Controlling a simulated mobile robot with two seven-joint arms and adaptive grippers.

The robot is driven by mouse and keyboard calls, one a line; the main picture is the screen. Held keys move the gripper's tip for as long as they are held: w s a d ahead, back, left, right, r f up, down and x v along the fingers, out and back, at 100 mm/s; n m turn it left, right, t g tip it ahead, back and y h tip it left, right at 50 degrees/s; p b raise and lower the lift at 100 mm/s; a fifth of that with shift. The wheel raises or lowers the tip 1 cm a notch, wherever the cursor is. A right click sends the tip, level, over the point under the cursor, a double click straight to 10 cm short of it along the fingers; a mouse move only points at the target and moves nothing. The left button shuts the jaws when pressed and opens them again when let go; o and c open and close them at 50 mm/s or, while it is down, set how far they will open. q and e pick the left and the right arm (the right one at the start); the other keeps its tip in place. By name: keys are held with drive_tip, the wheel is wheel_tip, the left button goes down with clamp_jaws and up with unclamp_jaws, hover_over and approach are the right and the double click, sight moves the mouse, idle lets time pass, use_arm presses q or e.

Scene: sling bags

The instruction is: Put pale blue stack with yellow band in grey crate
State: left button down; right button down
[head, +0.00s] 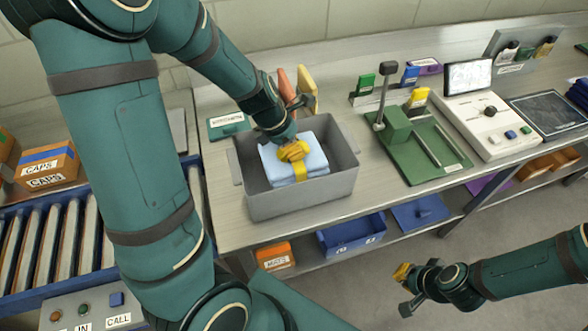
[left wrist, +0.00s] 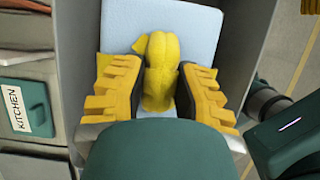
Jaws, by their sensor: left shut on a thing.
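The pale blue stack with yellow band (head: 310,161) is inside the grey crate (head: 290,203) on the bench, its top near the height of the rim. Whether it rests on the crate floor is hidden. My left gripper (head: 294,151) reaches down over the crate and is shut on the yellow band at the top of the stack. In the left wrist view the gripper's yellow pads (left wrist: 158,88) press the gathered band from both sides, with the pale blue cloth (left wrist: 193,22) below.
A green sealing device (head: 420,150) and a white control box (head: 485,122) stand right of the crate. A roller conveyor (head: 50,235) with a caps box (head: 50,168) is at left. A blue bin (head: 352,234) and an orange box (head: 274,257) sit on the shelf below.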

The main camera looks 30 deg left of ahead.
use_arm(q)
drive_tip(key=shift+f+b, duration=1.5)
drive_tip(key=shift+f, duration=1.65)
drive_tip(key=shift+r, duration=0.1)
drive_tip(key=c, duration=1.1)
unclamp_jaws()
drive_tip(key=shift+f, duration=0.2)
drive_tip(key=shift+o, duration=1.4)
drive_tip(key=shift+r, duration=0.15)
